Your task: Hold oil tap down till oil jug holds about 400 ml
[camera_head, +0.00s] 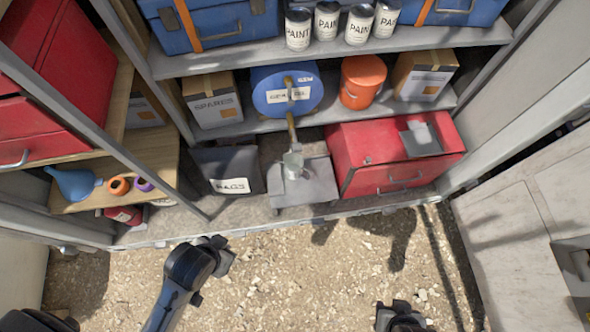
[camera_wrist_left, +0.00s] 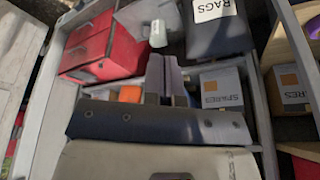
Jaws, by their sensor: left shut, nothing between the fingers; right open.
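A blue oil drum (camera_head: 268,88) with a white label lies on the middle shelf. A brass oil tap (camera_head: 291,120) runs down from its front. The small pale oil jug (camera_head: 293,165) stands under the tap on a grey stand (camera_head: 310,185); its oil level cannot be read. A whitish shape in the left wrist view looks like the jug (camera_wrist_left: 158,33). My left gripper (camera_head: 218,252) is front left of the shelf, apart from tap and jug; its fingers (camera_wrist_left: 163,65) are shut and empty. My right gripper (camera_head: 400,312) is open at the bottom edge.
A rags box (camera_head: 228,170) stands left of the jug, and a red toolbox (camera_head: 360,150) right of it. An orange bucket (camera_head: 361,82) and a spares box (camera_head: 212,100) flank the drum. Paint cans (camera_head: 327,22) stand above. The gravel ground (camera_head: 300,270) in front is clear.

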